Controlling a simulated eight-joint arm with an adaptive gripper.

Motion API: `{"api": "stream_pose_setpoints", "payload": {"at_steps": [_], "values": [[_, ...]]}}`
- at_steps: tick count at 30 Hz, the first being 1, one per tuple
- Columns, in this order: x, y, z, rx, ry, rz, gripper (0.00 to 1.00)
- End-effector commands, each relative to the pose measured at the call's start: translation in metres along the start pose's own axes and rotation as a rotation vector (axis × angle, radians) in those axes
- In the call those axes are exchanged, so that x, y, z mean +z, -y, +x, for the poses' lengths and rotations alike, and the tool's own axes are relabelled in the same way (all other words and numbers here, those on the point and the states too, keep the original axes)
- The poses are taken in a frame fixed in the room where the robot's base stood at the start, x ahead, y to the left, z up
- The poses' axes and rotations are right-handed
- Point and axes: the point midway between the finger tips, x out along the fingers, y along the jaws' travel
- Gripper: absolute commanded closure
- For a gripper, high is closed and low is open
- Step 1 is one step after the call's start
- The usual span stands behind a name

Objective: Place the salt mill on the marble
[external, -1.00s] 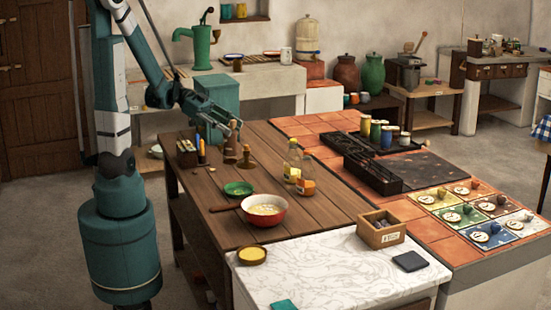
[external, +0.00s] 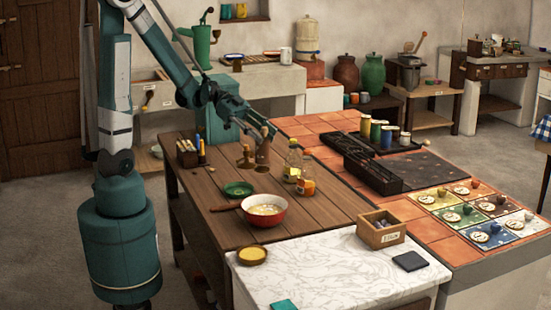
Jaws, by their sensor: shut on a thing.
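My gripper (external: 264,133) is shut on the upper part of a brown wooden mill (external: 263,153), which hangs roughly upright at the wooden tabletop. I cannot tell whether its foot is clear of the wood. A second, shorter brown mill (external: 246,159) stands just left of it on the wood. No label shows on either, so I cannot tell by sight which is the salt mill. The white marble slab (external: 345,268) with grey veins lies at the near end of the table, well in front of the gripper.
Two bottles (external: 294,160) stand just right of the held mill. A green dish (external: 238,189) and a red pan (external: 265,210) lie between the mills and the marble. A yellow bowl (external: 252,256), wooden box (external: 381,233) and dark square (external: 409,261) edge the marble; its middle is clear.

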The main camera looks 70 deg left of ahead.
Motion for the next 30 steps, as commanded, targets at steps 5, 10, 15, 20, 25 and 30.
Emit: {"api": "stream_pose_setpoints", "payload": {"at_steps": [5,10,15,20,25,30], "values": [[-0.013,-0.003,0.029,0.034,0.000,0.015,0.95],[-0.025,-0.006,0.055,0.063,0.001,0.029,0.95],[-0.037,-0.012,0.082,0.093,0.001,0.043,0.95],[-0.048,-0.020,0.107,0.121,0.001,0.055,0.95],[-0.060,-0.029,0.135,0.151,0.000,0.069,0.95],[-0.072,-0.040,0.162,0.180,0.000,0.083,0.95]]}}
